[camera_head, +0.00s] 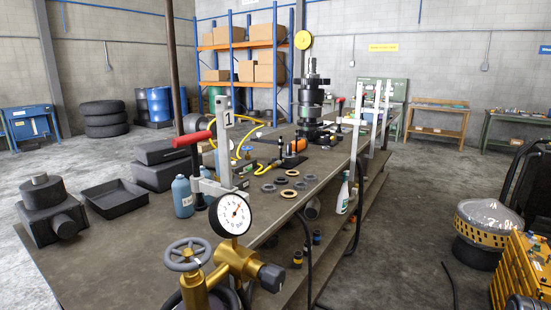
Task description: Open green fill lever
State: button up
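I cannot make out a green fill lever in the head view. In the foreground stands a brass valve fitting (240,263) with a round white-faced gauge (230,215) and a grey handwheel (187,254). Behind it, a red-handled lever (193,138) sits beside a light grey upright post (223,150) marked 1. My gripper is not in view.
A long dark workbench (110,260) runs away from me. It holds a black tray (113,198), a dark block-shaped part (50,210), a blue bottle (182,196), several rings and a tall gear assembly (312,100).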

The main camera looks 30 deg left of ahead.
aim_at(249, 169)
jog(key=i+l, duration=0.25)
jog(key=i, duration=0.3)
jog(key=i+l+u, duration=0.1)
jog(key=i+l, duration=0.2)
jog(key=i, duration=0.25)
jog(key=i+l, duration=0.3)
jog(key=i, duration=0.25)
